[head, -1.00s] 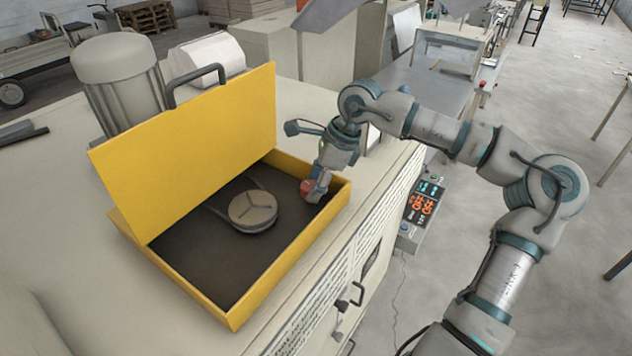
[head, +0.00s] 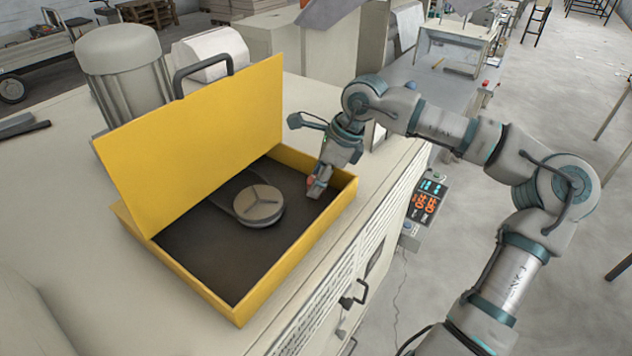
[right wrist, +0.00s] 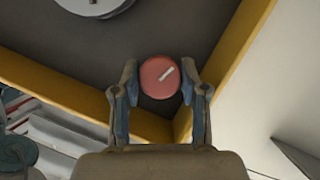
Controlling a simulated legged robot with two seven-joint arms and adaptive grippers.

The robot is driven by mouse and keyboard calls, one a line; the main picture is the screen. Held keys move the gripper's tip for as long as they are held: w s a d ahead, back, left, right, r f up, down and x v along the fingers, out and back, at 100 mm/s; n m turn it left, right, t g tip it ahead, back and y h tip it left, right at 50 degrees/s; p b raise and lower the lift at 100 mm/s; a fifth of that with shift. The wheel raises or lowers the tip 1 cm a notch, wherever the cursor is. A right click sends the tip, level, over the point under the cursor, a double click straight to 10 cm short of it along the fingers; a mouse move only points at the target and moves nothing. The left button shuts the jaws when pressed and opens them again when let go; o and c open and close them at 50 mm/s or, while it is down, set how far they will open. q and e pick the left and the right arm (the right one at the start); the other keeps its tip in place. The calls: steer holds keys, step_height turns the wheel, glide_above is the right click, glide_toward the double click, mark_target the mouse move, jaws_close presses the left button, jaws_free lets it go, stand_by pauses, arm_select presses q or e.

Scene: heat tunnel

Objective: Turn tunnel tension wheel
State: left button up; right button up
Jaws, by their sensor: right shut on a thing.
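A round red wheel (right wrist: 159,77) with a white mark on its face sits near a corner inside the yellow-walled box (head: 290,262). The mark slants up to the right in the right wrist view. My right gripper (right wrist: 158,90) has one finger on each side of the wheel and is shut on it. In the head view my right gripper (head: 316,187) reaches down into the box from the right and hides most of the wheel; a little red (head: 310,182) shows. The yellow lid (head: 195,140) stands open. My left gripper is out of view.
A round grey pulley (head: 258,205) with a belt lies in the box, left of my right gripper. The box's yellow walls stand close around the gripper. A control box with lit orange and cyan displays (head: 424,203) hangs at the machine's side.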

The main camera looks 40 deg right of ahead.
steer(key=m+t+h+b, duration=0.1)
steer(key=m+b, duration=0.2)
steer(key=m, duration=0.1)
steer(key=shift+m+h+b, duration=0.7)
steer(key=shift+m+b, duration=0.35)
steer(key=shift+m, duration=0.55)
steer(key=o, duration=0.9)
steer(key=shift+s, duration=0.1)
steer(key=shift+c, duration=0.2)
steer(key=shift+s+d, duration=0.1)
steer(key=shift+s, duration=0.05)
steer(key=v, duration=1.2)
